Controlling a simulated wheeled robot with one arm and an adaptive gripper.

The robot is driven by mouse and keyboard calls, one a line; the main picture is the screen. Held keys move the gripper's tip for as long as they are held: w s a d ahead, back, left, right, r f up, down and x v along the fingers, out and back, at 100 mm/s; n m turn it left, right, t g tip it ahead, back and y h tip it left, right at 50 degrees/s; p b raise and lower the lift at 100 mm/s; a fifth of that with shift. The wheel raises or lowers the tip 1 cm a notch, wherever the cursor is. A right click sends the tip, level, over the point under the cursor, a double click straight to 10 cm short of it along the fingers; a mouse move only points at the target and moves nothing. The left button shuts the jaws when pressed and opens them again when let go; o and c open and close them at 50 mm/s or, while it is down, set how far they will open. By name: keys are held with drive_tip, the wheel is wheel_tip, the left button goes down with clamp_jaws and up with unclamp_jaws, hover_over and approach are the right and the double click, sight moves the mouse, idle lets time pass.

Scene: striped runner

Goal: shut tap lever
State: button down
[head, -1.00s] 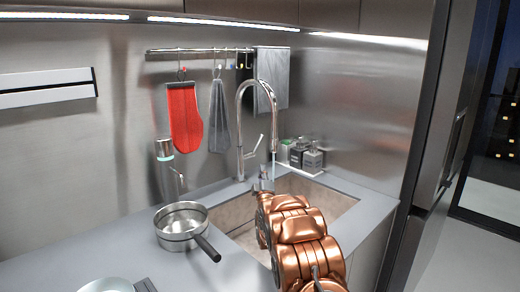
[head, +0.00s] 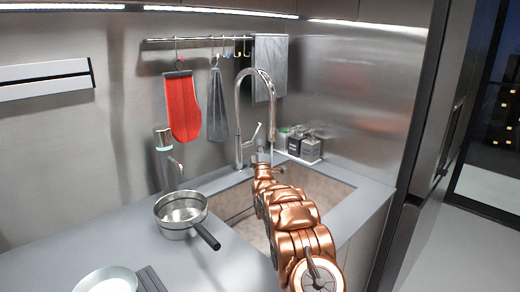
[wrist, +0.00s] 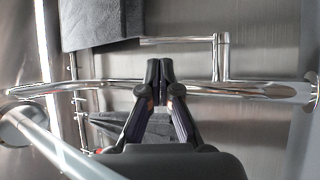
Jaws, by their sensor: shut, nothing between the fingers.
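The chrome tap (head: 238,115) rises in an arch behind the sink, and it also crosses the wrist view (wrist: 265,91). Its lever (head: 252,134) slants up and to the right from the tap's column. In the wrist view the lever (wrist: 180,40) is a thin bar on a short stub, partly behind the towel. My gripper (wrist: 159,68) is shut and empty, with its fingertips over the tap's column in that view; I cannot tell whether they touch. In the head view my gripper (head: 262,163) is small beside the tap's lower part, partly hidden by my arm.
The sink (head: 325,190) lies below my arm. Dark bottles (head: 311,149) stand at its back right. A pan (head: 181,214) is on the counter at left. A rail (head: 205,40) holds a red mitt (head: 182,107) and a grey towel (head: 270,68) behind the tap.

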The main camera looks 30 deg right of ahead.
sight(257, 129)
drive_tip(key=shift+p+x, duration=0.6)
drive_tip(key=shift+x, duration=1.55)
drive_tip(key=shift+p+x, duration=0.3)
drive_tip(key=shift+x, duration=0.7)
drive_tip(key=shift+r, duration=0.1)
drive_tip(key=shift+w+a+r+n+g+y+b, duration=0.15)
drive_tip(key=shift+w+r+n+g+y+b, duration=0.35)
drive_tip(key=shift+b, duration=0.5)
drive_tip(key=shift+w+a+r+n+g+y+b, duration=0.1)
drive_tip(key=shift+w+r+n+g+y+b, duration=0.2)
drive_tip(key=shift+w+n+y+b, duration=0.45)
drive_tip(key=shift+s, duration=0.25)
drive_tip(key=shift+s+a+b, duration=0.1)
drive_tip(key=shift+b, duration=0.4)
